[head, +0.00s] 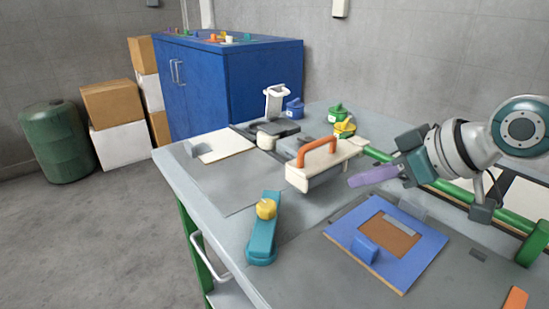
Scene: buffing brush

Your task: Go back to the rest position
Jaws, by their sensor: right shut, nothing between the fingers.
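My right gripper (372,176) comes in from the right above the table, with its lavender fingers shut and nothing between them. Its fingertips are just right of a cream block with an orange handle (318,150), which looks like the buffing brush; whether they touch cannot be told. A blue frame with a brown centre and a raised blue block (425,243) lies on the table in front of the gripper. My left gripper is not in view.
The grey table (290,240) also holds a teal tool with a yellow knob (263,228), and green and yellow pots (342,128) at the back. A green rail (440,186) runs along the right. A blue cabinet (240,85), boxes (112,105) and a green barrel (58,145) stand behind.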

